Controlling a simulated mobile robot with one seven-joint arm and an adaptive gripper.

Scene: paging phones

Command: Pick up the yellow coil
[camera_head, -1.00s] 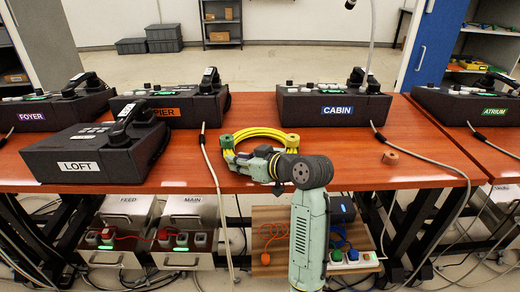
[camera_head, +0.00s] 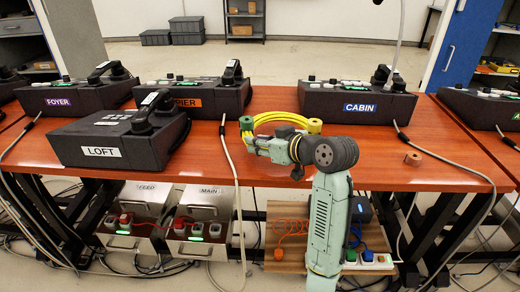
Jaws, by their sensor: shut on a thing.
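The yellow coil (camera_head: 281,116) is a loop of yellow cable near the middle of the table, between the PIER and CABIN phones. It has a greenish-brown end piece (camera_head: 246,125) at its left and an olive-yellow end piece (camera_head: 314,126) at its right. My gripper (camera_head: 252,144) reaches in from the right and is shut on the coil's near side. The gripper and wrist hide the near part of the loop and the exact contact. The coil appears slightly above the table top.
The wooden table (camera_head: 380,175) holds the LOFT phone (camera_head: 120,140), FOYER phone (camera_head: 75,97), PIER phone (camera_head: 195,96) and CABIN phone (camera_head: 357,103). A grey cord (camera_head: 228,165) hangs over the front edge left of my gripper. A small brown block (camera_head: 413,158) lies at right.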

